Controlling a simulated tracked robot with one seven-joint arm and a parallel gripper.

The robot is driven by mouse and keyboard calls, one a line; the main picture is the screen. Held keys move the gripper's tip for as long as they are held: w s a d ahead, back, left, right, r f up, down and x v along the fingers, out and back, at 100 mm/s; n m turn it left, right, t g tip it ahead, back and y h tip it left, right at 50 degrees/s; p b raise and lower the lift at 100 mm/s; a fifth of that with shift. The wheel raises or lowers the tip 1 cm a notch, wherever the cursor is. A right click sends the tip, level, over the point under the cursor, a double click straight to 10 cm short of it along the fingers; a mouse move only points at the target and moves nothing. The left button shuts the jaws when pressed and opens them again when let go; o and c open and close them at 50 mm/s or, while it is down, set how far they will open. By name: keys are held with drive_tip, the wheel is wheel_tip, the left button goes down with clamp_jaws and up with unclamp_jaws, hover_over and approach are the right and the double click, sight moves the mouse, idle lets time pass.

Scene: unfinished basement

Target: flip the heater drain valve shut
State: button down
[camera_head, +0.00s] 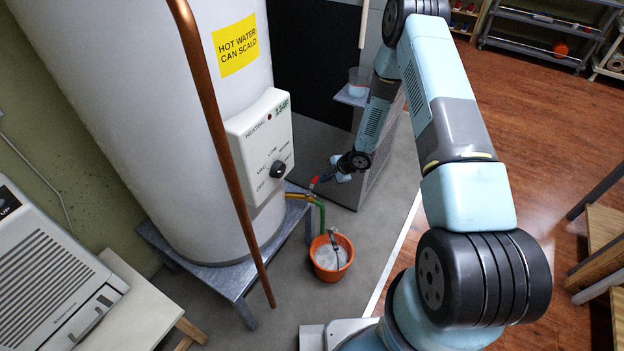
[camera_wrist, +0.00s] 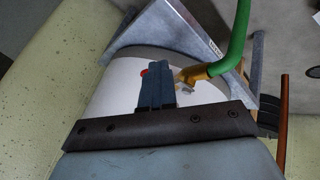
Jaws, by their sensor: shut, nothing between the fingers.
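The water heater (camera_head: 110,90) is a tall white tank with a control box on its front. Its brass drain valve (camera_head: 298,196) sticks out near the tank's base; it also shows in the wrist view (camera_wrist: 196,74). The red lever (camera_head: 314,181) stands up from the valve at an angle, not lying along it. In the wrist view, only a red bit of the lever (camera_wrist: 145,72) shows beside my fingers; the rest is hidden. My gripper (camera_head: 325,178) is shut and empty, its fingertips right by the lever. I cannot tell whether they touch.
A green hose (camera_head: 322,216) runs from the valve down to an orange bucket (camera_head: 331,272) on the floor. A copper pipe (camera_head: 222,145) slants in front of the tank. The tank stands on a grey metal stand (camera_head: 237,279). A dark cabinet stands behind my gripper.

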drive_tip(key=shift+w+a+r, duration=0.3)
drive_tip(key=shift+w, duration=0.15)
drive_tip(key=s+d+r, duration=0.2)
drive_tip(key=d+r, duration=0.5)
drive_tip(key=d, duration=0.3)
drive_tip(key=shift+r, duration=0.15)
